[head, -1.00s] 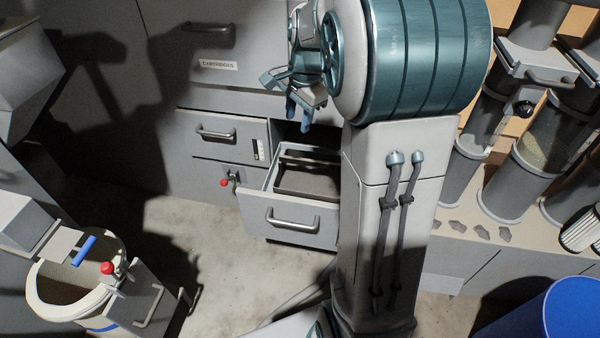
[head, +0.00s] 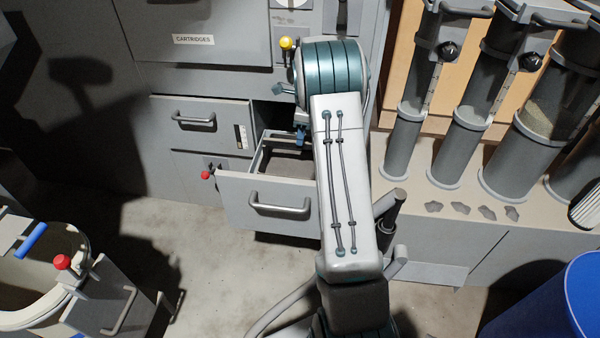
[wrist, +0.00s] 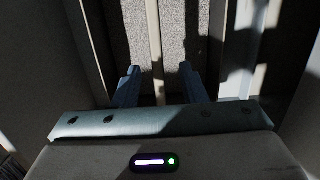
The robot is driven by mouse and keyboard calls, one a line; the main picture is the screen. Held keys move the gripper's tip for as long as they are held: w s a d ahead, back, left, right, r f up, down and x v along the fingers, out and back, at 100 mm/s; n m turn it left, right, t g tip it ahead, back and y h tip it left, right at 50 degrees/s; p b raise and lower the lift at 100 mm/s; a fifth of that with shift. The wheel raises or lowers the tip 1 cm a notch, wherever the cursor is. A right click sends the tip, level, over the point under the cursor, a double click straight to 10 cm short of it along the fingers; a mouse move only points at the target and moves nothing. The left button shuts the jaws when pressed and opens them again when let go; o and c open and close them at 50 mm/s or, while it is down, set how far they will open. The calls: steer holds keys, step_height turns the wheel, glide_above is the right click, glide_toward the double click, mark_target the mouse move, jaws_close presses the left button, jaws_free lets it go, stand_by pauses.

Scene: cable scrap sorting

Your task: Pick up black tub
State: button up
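An open drawer (head: 236,196) in the grey cabinet holds a dark, shallow, tub-like thing (head: 289,166), partly hidden by my arm; I cannot tell its full shape. In the wrist view, a pale narrow bar or rim (wrist: 154,40) runs between my fingers, with a grey speckled surface (wrist: 120,30) on both sides below. My gripper (wrist: 159,72) is open and empty, one finger on each side of the bar. In the head view my gripper (head: 301,137) is low over the back of the drawer, largely hidden by my arm. Contact cannot be told.
A closed drawer (head: 203,127) sits above left of the open one. A bucket with a blue handle (head: 31,240) stands at lower left, a blue barrel (head: 575,290) at lower right. Grey tubes (head: 460,130) stand on the right bench. Floor before the drawer is clear.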

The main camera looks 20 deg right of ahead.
mark_target(300, 147)
steer(key=f+b, duration=0.1)
steer(key=f, duration=0.1)
steer(key=f+b, duration=0.1)
steer(key=f, duration=0.2)
steer(key=f+b, duration=0.1)
steer(key=f, duration=0.1)
steer(key=shift+w+a+f, duration=0.1)
steer(key=shift+a+f, duration=0.25)
steer(key=shift+r, duration=0.1)
jaws_close()
steer(key=shift+r, duration=0.1)
stand_by(0.9)
